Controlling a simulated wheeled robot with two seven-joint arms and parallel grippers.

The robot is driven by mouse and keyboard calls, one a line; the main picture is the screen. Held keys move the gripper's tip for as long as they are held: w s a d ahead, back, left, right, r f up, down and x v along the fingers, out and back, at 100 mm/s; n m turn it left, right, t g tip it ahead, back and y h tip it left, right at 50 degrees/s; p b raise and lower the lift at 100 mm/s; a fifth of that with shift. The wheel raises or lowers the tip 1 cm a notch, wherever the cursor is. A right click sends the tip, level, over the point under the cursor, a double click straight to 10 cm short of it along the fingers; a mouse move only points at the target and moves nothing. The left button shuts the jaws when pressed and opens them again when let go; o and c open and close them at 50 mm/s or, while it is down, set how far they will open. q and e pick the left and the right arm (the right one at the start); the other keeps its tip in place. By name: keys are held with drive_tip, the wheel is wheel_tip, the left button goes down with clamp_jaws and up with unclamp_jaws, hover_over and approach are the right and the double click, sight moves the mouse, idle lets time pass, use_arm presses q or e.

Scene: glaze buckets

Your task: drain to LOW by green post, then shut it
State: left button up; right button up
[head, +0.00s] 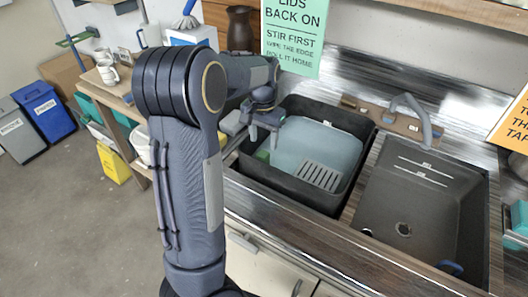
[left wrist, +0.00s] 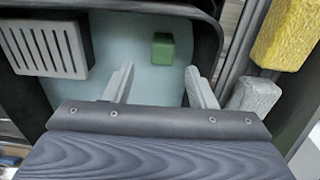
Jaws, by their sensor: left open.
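The left-hand basin (head: 362,152) is black and holds pale blue water (head: 318,143). A green post (head: 262,156) shows at its left side, partly hidden by my left gripper. In the left wrist view the post (left wrist: 163,48) is a small green block in the water area, just beyond and between my fingertips. A grey slotted piece (head: 320,177) is at the basin's front; it also shows in the left wrist view (left wrist: 45,48). My left gripper (head: 263,138) is open over the basin's left part, its fingers (left wrist: 160,74) apart with nothing between them. My right gripper is out of view.
An empty dark sink (head: 375,205) with two white marks and a drain hole stands to the right. A grey tap (head: 410,104) is behind. A yellow sponge (left wrist: 288,35) and a grey lump (left wrist: 253,95) lie beside the basin, near my fingers.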

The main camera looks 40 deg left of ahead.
sight(264, 152)
use_arm(q)
drive_tip(key=shift+w+a+f, duration=0.15)
drive_tip(key=shift+w+f, duration=0.1)
drive_tip(key=shift+f, duration=0.05)
wheel_tip(264, 152, down, 7)
drive_tip(key=shift+f, duration=0.2)
drive_tip(key=shift+r, duration=0.1)
clamp_jaws()
